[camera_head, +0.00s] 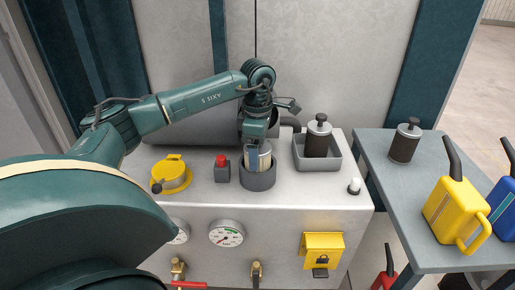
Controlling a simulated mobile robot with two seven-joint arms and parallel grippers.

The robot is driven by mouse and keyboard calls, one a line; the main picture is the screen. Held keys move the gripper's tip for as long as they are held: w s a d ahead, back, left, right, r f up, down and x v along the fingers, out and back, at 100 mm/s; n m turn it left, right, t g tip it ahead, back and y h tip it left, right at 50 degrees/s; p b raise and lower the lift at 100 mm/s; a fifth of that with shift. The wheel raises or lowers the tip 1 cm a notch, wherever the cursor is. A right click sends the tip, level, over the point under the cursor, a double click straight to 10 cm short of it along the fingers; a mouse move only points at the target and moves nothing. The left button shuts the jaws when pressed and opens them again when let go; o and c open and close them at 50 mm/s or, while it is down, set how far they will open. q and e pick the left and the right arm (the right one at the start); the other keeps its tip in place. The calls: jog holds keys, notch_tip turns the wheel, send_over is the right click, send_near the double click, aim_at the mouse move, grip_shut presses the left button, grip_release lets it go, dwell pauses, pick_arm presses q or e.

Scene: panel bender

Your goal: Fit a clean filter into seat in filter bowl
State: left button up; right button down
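The filter bowl (258,179) is a dark grey round cup on top of the light grey cabinet. A pale cylindrical filter (265,157) stands upright at the bowl's mouth, its lower part hidden by the rim. My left gripper (258,156) points down from above the bowl with its fingers at the filter and appears closed on it. The fingers and the bowl hide the seat, so I cannot tell how deep the filter sits. My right gripper is not in view.
A dark filter (317,142) with a grey top stands in a grey tray (334,160); another dark one (404,147) stands on the side table (420,190). A yellow lid (173,174) and a red button (221,161) are left of the bowl. Yellow (455,208) and blue (504,207) cans stand right.

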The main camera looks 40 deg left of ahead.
pick_arm(q)
jog(key=shift+o, duration=0.7)
jog(key=shift+w+a+f, duration=0.1)
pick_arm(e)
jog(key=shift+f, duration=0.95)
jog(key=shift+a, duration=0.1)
pick_arm(q)
notch_tip(320, 180, up, 12)
jog(key=shift+r+p, duration=0.25)
jog(key=shift+p, duration=0.15)
jog(key=shift+r, duration=0.45)
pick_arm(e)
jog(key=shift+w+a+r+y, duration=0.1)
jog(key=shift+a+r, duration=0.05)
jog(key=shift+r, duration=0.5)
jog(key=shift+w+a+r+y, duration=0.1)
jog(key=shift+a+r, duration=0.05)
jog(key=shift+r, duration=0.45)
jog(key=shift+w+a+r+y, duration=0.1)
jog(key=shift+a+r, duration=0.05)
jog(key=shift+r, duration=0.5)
